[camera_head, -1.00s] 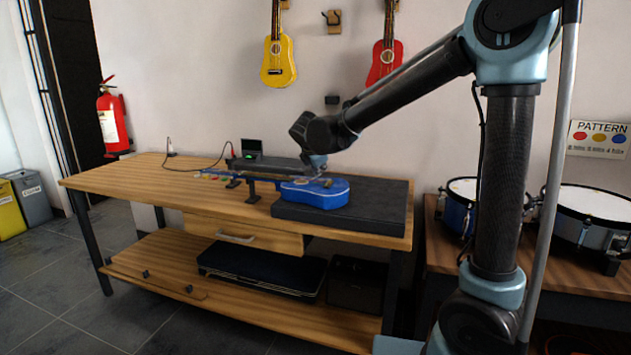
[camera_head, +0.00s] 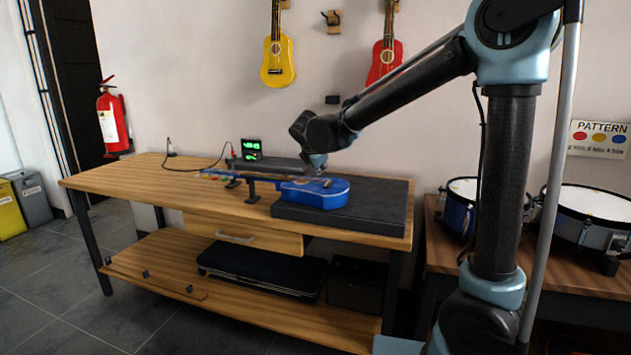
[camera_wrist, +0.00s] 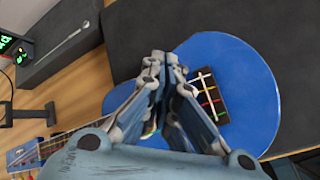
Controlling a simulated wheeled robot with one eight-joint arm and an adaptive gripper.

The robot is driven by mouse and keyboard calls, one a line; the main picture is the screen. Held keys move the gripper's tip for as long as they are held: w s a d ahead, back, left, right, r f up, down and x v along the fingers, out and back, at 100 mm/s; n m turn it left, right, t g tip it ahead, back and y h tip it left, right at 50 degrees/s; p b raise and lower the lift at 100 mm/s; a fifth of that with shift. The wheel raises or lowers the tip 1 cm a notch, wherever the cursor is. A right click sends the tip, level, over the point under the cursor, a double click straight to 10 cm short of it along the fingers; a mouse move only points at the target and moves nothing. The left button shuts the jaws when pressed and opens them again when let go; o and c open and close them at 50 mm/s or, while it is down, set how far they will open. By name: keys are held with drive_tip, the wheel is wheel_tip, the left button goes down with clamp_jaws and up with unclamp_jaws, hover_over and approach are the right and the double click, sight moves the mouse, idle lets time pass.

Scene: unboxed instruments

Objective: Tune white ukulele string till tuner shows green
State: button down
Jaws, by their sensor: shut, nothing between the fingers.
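The blue ukulele (camera_head: 328,194) lies flat, its body on a dark mat and its neck pointing left. Its colored tuning pegs (camera_head: 212,177) show small at the left. In the wrist view the ukulele body (camera_wrist: 250,75) shows its bridge (camera_wrist: 208,96) with white, red, yellow and green string ends; the white string (camera_wrist: 201,76) is uppermost. My gripper (camera_wrist: 166,62) is shut and empty above the body, left of the bridge; it also shows in the head view (camera_head: 318,167). It hides part of the strings. The tuner (camera_head: 250,149) has a lit screen with green markings, too small to read.
The dark mat (camera_head: 385,208) covers the right end of the wooden workbench (camera_head: 130,175). A neck support (camera_head: 252,192) stands under the neck, and a cable (camera_head: 190,169) runs behind it. A dark bar lies near the tuner. Drums stand at right.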

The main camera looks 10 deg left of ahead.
drive_tip(key=shift+r, duration=0.3)
drive_tip(key=shift+r, duration=0.1)
drive_tip(key=shift+r, duration=2.4)
